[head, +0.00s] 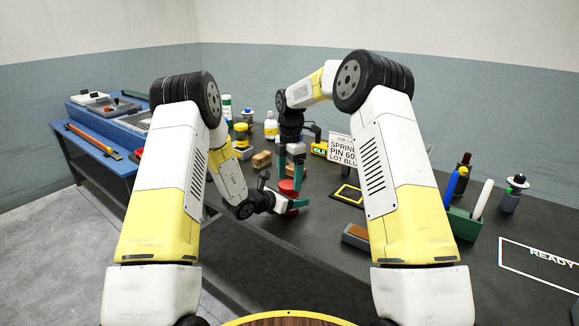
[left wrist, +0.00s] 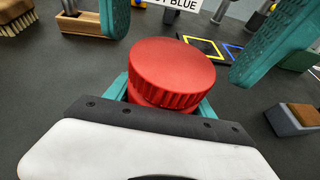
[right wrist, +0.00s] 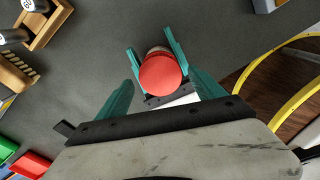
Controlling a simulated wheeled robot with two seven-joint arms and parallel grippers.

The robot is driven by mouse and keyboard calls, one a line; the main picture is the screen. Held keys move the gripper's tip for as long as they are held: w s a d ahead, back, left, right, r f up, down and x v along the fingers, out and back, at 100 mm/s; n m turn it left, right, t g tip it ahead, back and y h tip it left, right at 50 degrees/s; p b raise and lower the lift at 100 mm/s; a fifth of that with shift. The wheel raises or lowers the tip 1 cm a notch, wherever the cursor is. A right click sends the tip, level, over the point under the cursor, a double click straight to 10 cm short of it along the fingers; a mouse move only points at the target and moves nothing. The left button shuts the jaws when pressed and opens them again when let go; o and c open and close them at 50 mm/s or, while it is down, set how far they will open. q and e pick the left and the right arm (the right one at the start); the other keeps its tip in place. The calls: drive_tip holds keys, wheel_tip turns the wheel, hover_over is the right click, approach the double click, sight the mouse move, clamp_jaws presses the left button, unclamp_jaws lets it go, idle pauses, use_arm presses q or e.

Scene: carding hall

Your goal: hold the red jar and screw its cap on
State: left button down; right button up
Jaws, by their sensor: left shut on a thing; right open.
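The red jar's cap (head: 287,187) is a round red disc with a ribbed side, seen close up in the left wrist view (left wrist: 170,68). My left gripper (head: 293,201) is shut around the jar below the cap. The jar body is mostly hidden by the cap and fingers; a pale band (right wrist: 157,50) shows past the cap's edge in the right wrist view. The cap sits over the jar top; I cannot tell how tightly. My right gripper (right wrist: 161,80) is open above the cap, pointing down, its fingers on either side and apart from it.
A brown-topped block (head: 355,235), a yellow-framed dark mat (head: 347,195) and a lettered sign (head: 343,150) are to the right. A green holder (head: 464,222) with upright tools stands farther right. Dark tabletop around the jar is clear.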

drive_tip(key=shift+f, duration=0.85)
drive_tip(key=shift+c, duration=0.2)
drive_tip(key=c, duration=1.4)
drive_tip(key=m, duration=0.3)
drive_tip(key=o, duration=1.5)
drive_tip(key=shift+r, duration=2.25)
